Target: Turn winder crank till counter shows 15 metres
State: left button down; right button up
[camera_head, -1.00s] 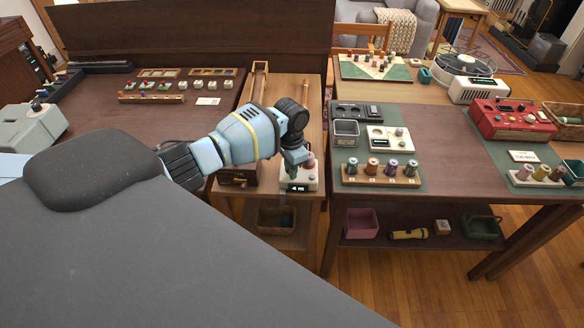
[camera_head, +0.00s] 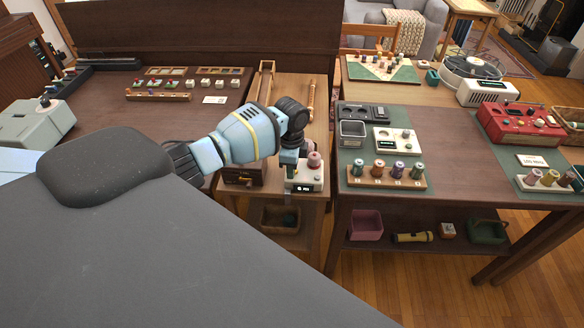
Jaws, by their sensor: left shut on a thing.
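The winder (camera_head: 310,183) is a small pale box at the front of the narrow wooden table in the middle. A pink spool (camera_head: 314,160) stands upright on its top right. Its dark counter display (camera_head: 303,189) has small lit characters that seem to read 6 m, though they are blurred. My left gripper (camera_head: 291,166) is at the winder's left side, pointing down, shut on what seems to be the crank. The crank itself is hidden behind the fingers. My right gripper is out of view.
A lower shelf holds a pink bin (camera_head: 366,224) and a flashlight (camera_head: 412,237). A wooden basket (camera_head: 281,218) sits below the winder.

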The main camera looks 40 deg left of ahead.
pick_arm(q)
jog(key=shift+r, duration=0.1)
dwell(0.3)
jog(key=c, duration=1.6)
grip_release()
notch_tip(320, 180, up, 8)
jog(key=shift+f+p, duration=0.1)
jog(key=shift+p, duration=0.25)
